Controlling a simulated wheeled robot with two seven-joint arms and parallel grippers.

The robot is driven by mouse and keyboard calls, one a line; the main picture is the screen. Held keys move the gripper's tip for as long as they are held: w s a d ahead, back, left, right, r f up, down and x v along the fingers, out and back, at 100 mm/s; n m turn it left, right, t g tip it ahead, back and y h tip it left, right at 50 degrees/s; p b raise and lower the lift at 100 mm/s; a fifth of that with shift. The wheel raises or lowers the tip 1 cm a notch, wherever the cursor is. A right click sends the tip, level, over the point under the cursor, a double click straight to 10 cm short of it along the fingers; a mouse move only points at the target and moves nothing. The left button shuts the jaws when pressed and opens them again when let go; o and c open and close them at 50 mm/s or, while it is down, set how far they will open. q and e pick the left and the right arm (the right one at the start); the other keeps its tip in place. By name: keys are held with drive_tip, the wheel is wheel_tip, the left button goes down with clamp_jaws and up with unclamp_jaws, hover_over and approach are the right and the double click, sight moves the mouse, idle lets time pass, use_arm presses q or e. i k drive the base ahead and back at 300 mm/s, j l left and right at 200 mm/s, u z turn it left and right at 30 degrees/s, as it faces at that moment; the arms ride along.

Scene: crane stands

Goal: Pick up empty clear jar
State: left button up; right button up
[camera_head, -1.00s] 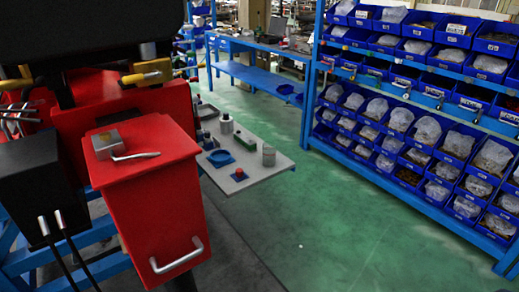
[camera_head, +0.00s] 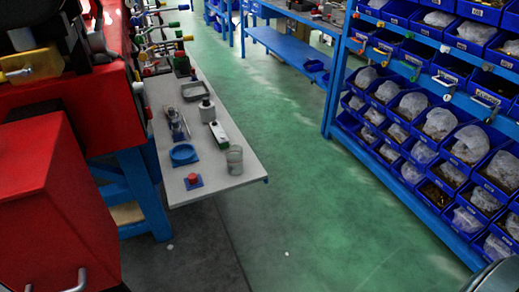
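A clear, greyish jar (camera_head: 235,160) stands upright near the right front edge of a light grey table (camera_head: 222,183). It looks see-through, with no contents that I can make out at this size. Neither of my grippers shows in the head view, so I cannot tell how they stand relative to the jar.
Near the jar are a blue ring-shaped dish (camera_head: 184,155), a red knob on a blue base (camera_head: 193,181), a white-and-green box (camera_head: 219,134) and a bottle (camera_head: 207,110). A red machine (camera_head: 50,200) stands left. Blue bin shelves (camera_head: 345,75) stand right. The green floor (camera_head: 290,170) between is clear.

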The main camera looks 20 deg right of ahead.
sight(234, 152)
drive_tip(key=i+l, duration=0.1)
drive_tip(key=l, duration=1.15)
drive_tip(key=i, duration=0.05)
